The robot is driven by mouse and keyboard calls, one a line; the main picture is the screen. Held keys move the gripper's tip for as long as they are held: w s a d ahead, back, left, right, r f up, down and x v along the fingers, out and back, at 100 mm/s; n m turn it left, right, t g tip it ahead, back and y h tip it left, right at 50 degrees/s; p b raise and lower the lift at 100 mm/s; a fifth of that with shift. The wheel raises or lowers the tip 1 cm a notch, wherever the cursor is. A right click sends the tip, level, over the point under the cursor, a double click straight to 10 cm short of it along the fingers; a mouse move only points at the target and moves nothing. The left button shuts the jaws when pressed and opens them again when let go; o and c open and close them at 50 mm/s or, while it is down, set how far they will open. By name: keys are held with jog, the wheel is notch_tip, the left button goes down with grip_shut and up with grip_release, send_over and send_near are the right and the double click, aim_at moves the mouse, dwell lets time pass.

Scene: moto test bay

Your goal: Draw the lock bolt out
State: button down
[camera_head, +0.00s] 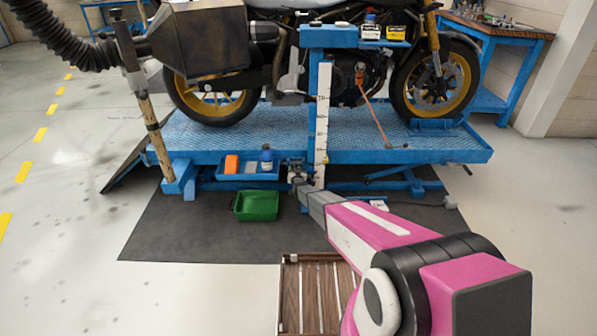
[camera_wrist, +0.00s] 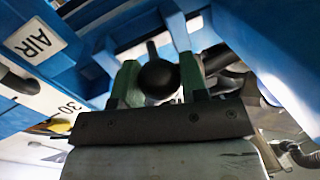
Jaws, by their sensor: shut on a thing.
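In the head view my gripper (camera_head: 297,178) reaches the blue lift's near edge, beside the white scale post. The bolt is too small to make out there.
The blue lift (camera_head: 400,145) carries a motorcycle (camera_head: 290,60). A blue tray (camera_head: 230,173) with a bottle hangs at its edge. A green bin (camera_head: 256,205) stands on the dark mat (camera_head: 185,230). A wooden slatted crate (camera_head: 291,300) stands in front. The floor at left is clear.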

jog(key=shift+a, duration=0.25)
jog(key=c, duration=0.7)
grip_release()
jog(key=shift+a, duration=0.15)
jog(key=s, duration=0.3)
jog(key=s+d, duration=0.1)
jog(key=s, duration=0.3)
jog(key=s+d, duration=0.1)
jog(key=s, duration=0.2)
jog(key=shift+s+d, duration=0.1)
jog(key=shift+s, duration=0.2)
jog(key=s+d+r+g+h, duration=0.2)
jog(key=s+d+r+g, duration=0.6)
jog(key=s+d+r, duration=0.4)
jog(key=s+d+r+g, duration=0.2)
jog(key=s+r+g, duration=0.1)
jog(key=s, duration=0.6)
jog(key=s+d+r+g+h, duration=0.1)
jog(key=s+d+r+g, duration=0.1)
jog(key=s+r, duration=0.4)
jog(key=s+d+r+g, duration=0.3)
jog(key=s+r+g, duration=0.1)
jog(key=s, duration=0.7)
jog(key=shift+s+r+g, duration=0.3)
jog(key=shift+s+r, duration=0.05)
jog(key=shift+s, duration=0.05)
